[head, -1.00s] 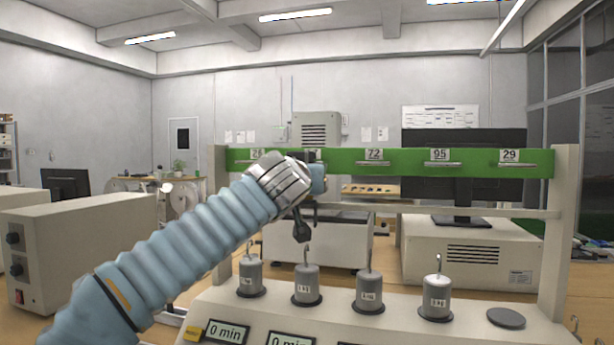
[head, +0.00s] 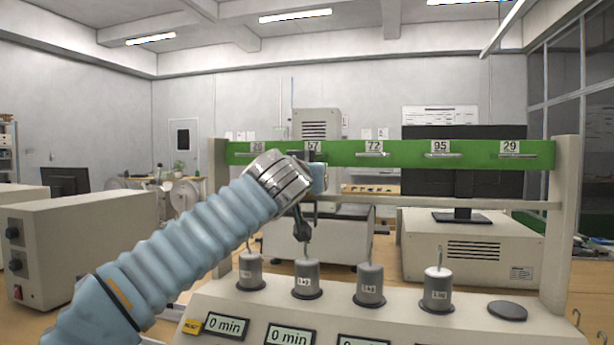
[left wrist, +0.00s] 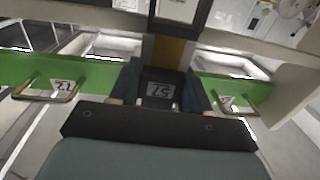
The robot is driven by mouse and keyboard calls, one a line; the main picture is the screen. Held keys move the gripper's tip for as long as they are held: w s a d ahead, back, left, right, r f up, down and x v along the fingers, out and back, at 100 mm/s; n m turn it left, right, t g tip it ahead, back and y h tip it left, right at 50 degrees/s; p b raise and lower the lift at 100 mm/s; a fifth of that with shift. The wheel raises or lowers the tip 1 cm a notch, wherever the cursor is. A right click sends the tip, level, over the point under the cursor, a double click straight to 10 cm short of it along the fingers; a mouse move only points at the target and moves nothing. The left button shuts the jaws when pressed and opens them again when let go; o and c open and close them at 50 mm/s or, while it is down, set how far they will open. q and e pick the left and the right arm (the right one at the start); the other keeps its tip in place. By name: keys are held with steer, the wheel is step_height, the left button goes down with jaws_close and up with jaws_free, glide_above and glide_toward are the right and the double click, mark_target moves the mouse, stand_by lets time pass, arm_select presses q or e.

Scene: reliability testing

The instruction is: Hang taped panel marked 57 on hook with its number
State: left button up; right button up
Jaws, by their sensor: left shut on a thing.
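My left gripper (head: 316,172) is at the green rail (head: 410,153), just below the number plate 57 (head: 312,147). In the left wrist view, where the rail is upside down, the plate 57 (left wrist: 158,89) shows between the two dark fingers (left wrist: 162,78). The gripper is shut on what looks like the panel. A tan strip (left wrist: 172,52) and a dark-framed pale face (left wrist: 180,11) show past the fingers and seem to belong to it. In the head view my wrist hides the panel and the hook under 57. I cannot tell whether they touch. My right gripper is out of view.
Neighbouring hooks sit under plates 72 (head: 373,147) and 26 (head: 257,149), close on either side. Hooked grey weights (head: 369,285) stand on the bench below. Posts (head: 563,240) bound the rail, and a beige crossbar (head: 500,204) runs beneath it.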

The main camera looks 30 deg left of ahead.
arm_select(q)
steer(key=o, duration=1.2)
steer(key=shift+s+d, duration=0.1)
steer(key=shift+s, duration=0.15)
steer(key=shift+b+v, duration=1.6)
steer(key=shift+v, duration=5.05)
